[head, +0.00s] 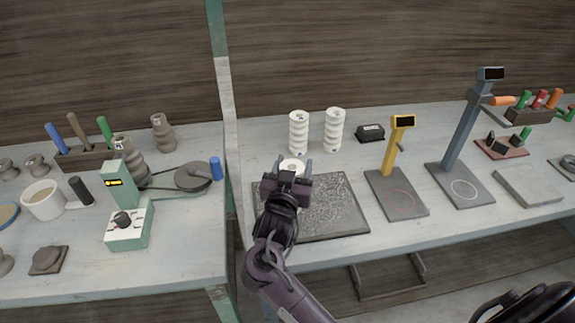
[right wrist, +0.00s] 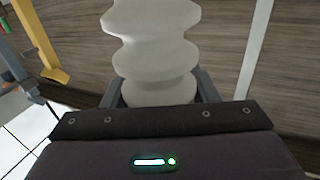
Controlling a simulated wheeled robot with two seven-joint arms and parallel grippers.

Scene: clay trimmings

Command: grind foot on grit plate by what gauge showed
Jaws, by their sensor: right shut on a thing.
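My right gripper (head: 294,168) is shut on a white ribbed insulator (right wrist: 155,55). In the head view, only the pale top of this insulator (head: 292,163) shows between the fingers. In the right wrist view its stacked ribs rise from between the fingers, and its foot is hidden. The gripper is over the back left part of the dark speckled grit plate (head: 340,213). I cannot tell whether the foot touches the plate. A yellow gauge (head: 392,150) with a red ring on its grey base stands right of the plate; its display is unreadable. My left gripper is not in view.
Two white ribbed insulators (head: 299,131) (head: 334,130) stand behind the plate, beside a small black box (head: 370,133). A blue-grey stand (head: 461,135) and a pale slab (head: 528,185) are further right. A left table (head: 190,240) holds a green device (head: 128,228) and clay pieces.

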